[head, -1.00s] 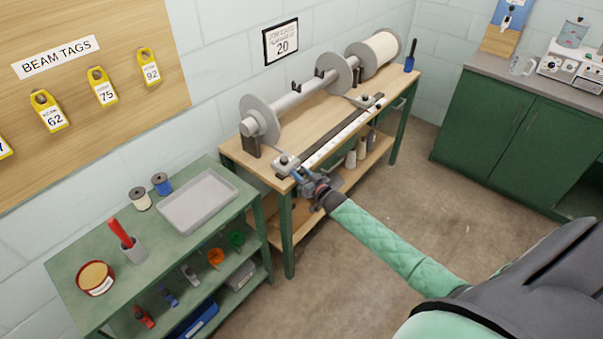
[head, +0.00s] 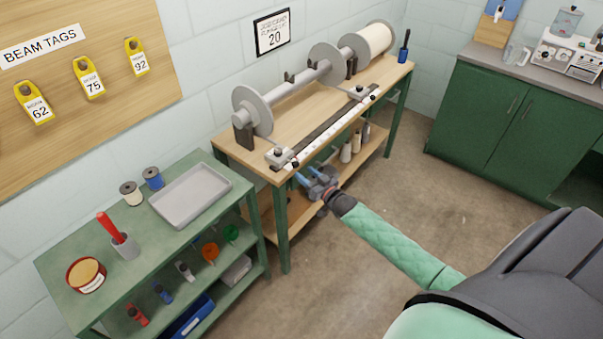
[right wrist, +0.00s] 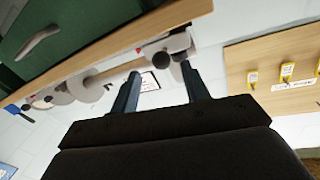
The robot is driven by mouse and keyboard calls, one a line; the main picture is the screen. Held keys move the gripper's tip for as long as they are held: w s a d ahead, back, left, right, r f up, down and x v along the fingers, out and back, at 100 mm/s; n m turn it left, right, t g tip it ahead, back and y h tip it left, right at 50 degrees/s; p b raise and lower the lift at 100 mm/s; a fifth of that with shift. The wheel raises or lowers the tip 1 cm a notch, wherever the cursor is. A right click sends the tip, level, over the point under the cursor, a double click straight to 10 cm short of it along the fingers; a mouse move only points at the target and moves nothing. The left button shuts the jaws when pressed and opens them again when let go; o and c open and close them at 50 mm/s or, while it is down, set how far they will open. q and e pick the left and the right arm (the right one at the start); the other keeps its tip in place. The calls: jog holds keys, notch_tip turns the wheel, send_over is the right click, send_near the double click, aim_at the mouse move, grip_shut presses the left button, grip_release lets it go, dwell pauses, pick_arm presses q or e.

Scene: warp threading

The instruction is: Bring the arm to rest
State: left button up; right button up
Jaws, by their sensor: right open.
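My right gripper (head: 308,178) is in front of the near left corner of the wooden bench (head: 222,146), with its arm in a green quilted sleeve coming from the lower right. In the right wrist view my right gripper (right wrist: 158,85) has its two blue fingers apart and nothing between them. The bench carries a grey beam shaft with discs (head: 290,90) and a long white ruled bar (head: 325,137) with clamp blocks at its ends. My left gripper is not in view.
Green cabinets (head: 500,110) stand at the right. The floor (head: 375,170) between is clear.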

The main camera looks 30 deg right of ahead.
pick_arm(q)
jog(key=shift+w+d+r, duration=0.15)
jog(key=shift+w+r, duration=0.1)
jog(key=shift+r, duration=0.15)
pick_arm(e)
jog(key=shift+s+d, duration=0.1)
jog(key=shift+s, duration=0.45)
